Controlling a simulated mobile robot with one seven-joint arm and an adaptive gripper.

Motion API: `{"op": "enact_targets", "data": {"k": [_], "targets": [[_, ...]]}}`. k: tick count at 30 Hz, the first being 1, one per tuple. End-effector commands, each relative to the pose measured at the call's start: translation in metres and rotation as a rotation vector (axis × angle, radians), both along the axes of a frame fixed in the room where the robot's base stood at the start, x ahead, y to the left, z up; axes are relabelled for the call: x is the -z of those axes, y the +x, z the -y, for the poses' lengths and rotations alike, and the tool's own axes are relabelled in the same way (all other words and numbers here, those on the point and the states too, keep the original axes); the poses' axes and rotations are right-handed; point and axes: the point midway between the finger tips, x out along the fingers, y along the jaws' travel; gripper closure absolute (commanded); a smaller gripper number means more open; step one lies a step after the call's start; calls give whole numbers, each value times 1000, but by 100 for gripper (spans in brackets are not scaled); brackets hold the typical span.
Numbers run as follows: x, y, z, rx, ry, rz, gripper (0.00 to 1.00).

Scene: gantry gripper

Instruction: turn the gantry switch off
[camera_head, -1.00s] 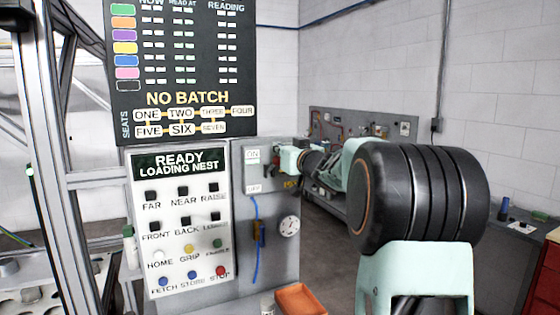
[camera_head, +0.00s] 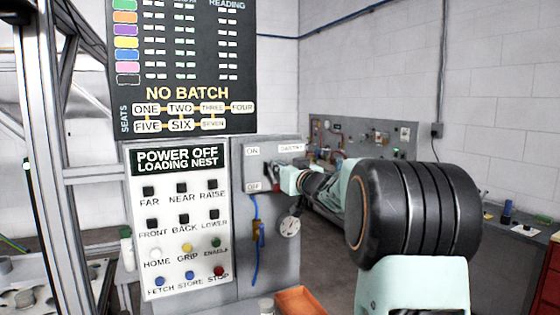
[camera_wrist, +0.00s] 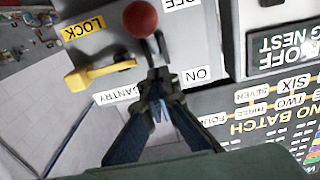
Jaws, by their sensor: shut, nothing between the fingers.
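The gantry switch is on a grey box (camera_head: 270,168) with an ON label above and an OFF label below. In the wrist view, which is upside down, its lever has a red ball knob (camera_wrist: 140,18) toward the OFF label (camera_wrist: 180,3), away from the ON label (camera_wrist: 196,77). My gripper (camera_wrist: 158,76) is shut and empty, its tips close to the lever; whether they touch is unclear. The operator panel (camera_head: 183,220) has a display (camera_head: 180,160) reading "POWER OFF LOADING NEST".
A yellow handle (camera_wrist: 95,72) by a LOCK label sits beside the lever. A round gauge (camera_head: 290,226) and a blue cable (camera_head: 257,265) are below the switch. An orange tray (camera_head: 300,300) is at the bottom. The NO BATCH board (camera_head: 185,65) stands above.

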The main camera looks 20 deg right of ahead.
Motion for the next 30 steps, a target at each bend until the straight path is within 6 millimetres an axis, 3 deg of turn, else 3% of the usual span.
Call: {"op": "enact_targets", "data": {"k": [14, 24, 30], "targets": [[-16, -24, 1, 0, -2, 2, 100], [-15, -72, 3, 2, -3, 2, 100], [-14, -90, 3, 1, -2, 2, 100]]}}
